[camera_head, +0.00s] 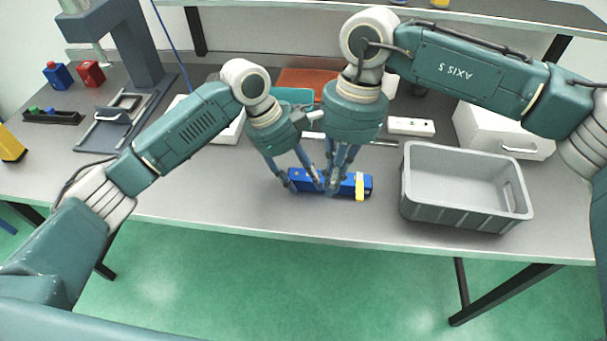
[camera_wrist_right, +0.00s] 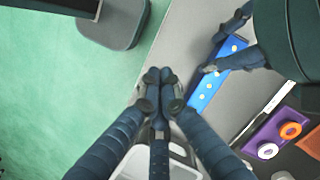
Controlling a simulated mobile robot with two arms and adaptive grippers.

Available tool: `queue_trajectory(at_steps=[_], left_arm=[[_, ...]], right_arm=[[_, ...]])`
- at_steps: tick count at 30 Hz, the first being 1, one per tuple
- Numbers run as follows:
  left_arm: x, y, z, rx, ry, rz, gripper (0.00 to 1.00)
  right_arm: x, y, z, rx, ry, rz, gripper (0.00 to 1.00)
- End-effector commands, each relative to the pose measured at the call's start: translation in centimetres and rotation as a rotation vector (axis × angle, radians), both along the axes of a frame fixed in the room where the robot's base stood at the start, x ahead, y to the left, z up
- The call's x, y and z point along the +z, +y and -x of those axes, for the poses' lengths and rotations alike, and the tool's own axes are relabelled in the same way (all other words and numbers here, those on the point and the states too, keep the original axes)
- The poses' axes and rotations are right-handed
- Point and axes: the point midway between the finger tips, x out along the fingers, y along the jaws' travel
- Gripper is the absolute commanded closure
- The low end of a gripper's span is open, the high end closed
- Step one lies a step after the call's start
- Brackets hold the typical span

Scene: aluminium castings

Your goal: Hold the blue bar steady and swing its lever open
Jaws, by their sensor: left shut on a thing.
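The blue bar (camera_head: 346,183) lies flat near the front edge of the table, with a yellow lever (camera_head: 360,187) across it near its right end. My left gripper (camera_head: 302,184) is shut on the bar's left part. The bar (camera_wrist_right: 208,88) also shows in the right wrist view, with pale dots on its face and my left gripper's fingers around it. My right gripper (camera_wrist_right: 159,78) has its fingertips together with nothing visible between them. In the head view it is above the bar, left of the lever. The lever is hidden in the wrist view.
A grey bin (camera_head: 462,215) stands right of the bar, close to the table's front edge. A white drawer box (camera_head: 500,135) and a white strip (camera_head: 411,126) are behind it. A purple block with rings (camera_wrist_right: 265,138) shows in the wrist view. Table left of the bar is clear.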

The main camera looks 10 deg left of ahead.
Motion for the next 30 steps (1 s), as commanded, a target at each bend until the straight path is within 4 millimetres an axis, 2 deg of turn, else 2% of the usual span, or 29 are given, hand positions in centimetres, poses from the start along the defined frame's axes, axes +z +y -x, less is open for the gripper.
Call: queue_trajectory(at_steps=[1, 3, 6, 10, 14, 24, 30], left_arm=[[0.1, 0.0, 0.0, 0.000, -0.001, 0.001, 0.85], [0.1, 0.0, 0.0, 0.000, -0.001, 0.001, 0.85], [0.1, 0.0, 0.0, 0.000, -0.001, 0.001, 0.85], [0.1, 0.0, 0.0, 0.000, -0.001, 0.001, 0.85], [0.1, 0.0, 0.0, 0.000, -0.001, 0.001, 0.85], [0.1, 0.0, 0.0, -0.001, -0.001, 0.001, 0.85], [0.1, 0.0, 0.0, -0.001, -0.001, 0.001, 0.85]], right_arm=[[1.0, -1.0, -1.2, 0.029, -0.055, 0.028, 1.00], [1.9, -2.1, -2.4, 0.063, -0.107, 0.060, 1.00], [2.9, -3.1, -3.4, 0.095, -0.153, 0.090, 1.00], [3.1, -3.6, -4.0, 0.112, -0.177, 0.107, 1.00], [2.1, -3.7, -4.0, 0.115, -0.176, 0.108, 1.00], [-1.9, -3.6, -4.0, 0.112, -0.176, 0.106, 1.00], [-3.1, -3.6, -3.9, 0.112, -0.176, 0.106, 1.00]])
